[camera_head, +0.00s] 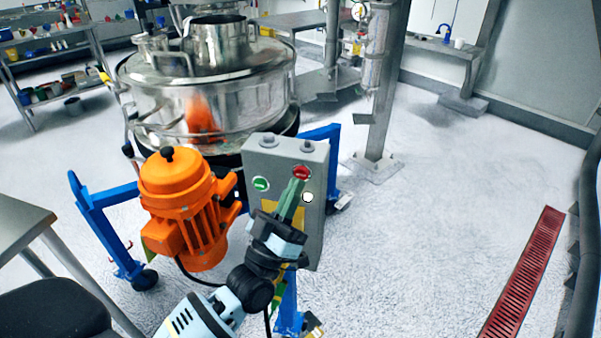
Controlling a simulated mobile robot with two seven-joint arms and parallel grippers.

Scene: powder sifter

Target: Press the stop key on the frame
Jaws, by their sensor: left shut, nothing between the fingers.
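The grey control box (315,220) is mounted at the front of the blue frame (94,215) of the steel sifter (210,95). A red key (302,171), which looks like the stop key, sits at the upper right of its front face. A green key (261,184) is at the left and a white round one (308,197) lower right. My left gripper (297,181) is shut and empty, its green fingers pointing up at the red key. The tips overlap its lower edge in the picture; I cannot tell whether they touch. My right gripper is not in view.
An orange motor (175,200) stands close left of the control box. A steel post (383,90) rises behind on the right. A table edge (20,220) and dark seat (55,312) are at lower left. The floor to the right is clear up to a red grate (525,270).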

